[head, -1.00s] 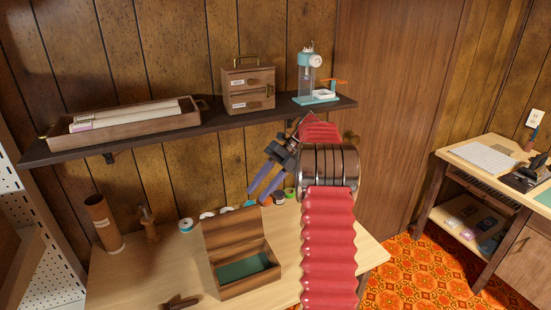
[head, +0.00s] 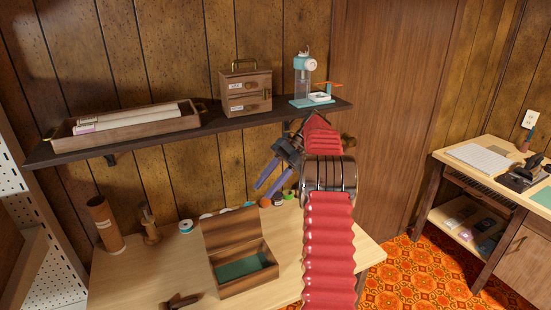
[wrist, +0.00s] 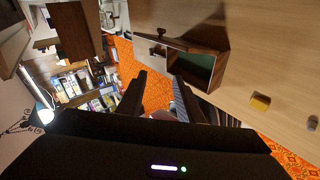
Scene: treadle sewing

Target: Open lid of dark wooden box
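The dark wooden box (head: 262,282) stands on the light wooden table with its lid (head: 231,232) raised and tilted back. Its green-lined inside is in plain view. The box also shows, open, near the top of the wrist view (wrist: 207,47). My gripper (head: 264,190) is above and behind the box, to the right of the raised lid in the head view, and clear of it. Its two fingers are apart with nothing between them. Both fingers also show in the wrist view (wrist: 157,92).
Thread spools (head: 186,227) stand in a row behind the box. A brown tube (head: 105,225) and a wooden holder (head: 150,226) stand at the left. A dark object (head: 180,301) lies at the table's front. A shelf (head: 150,139) hangs above.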

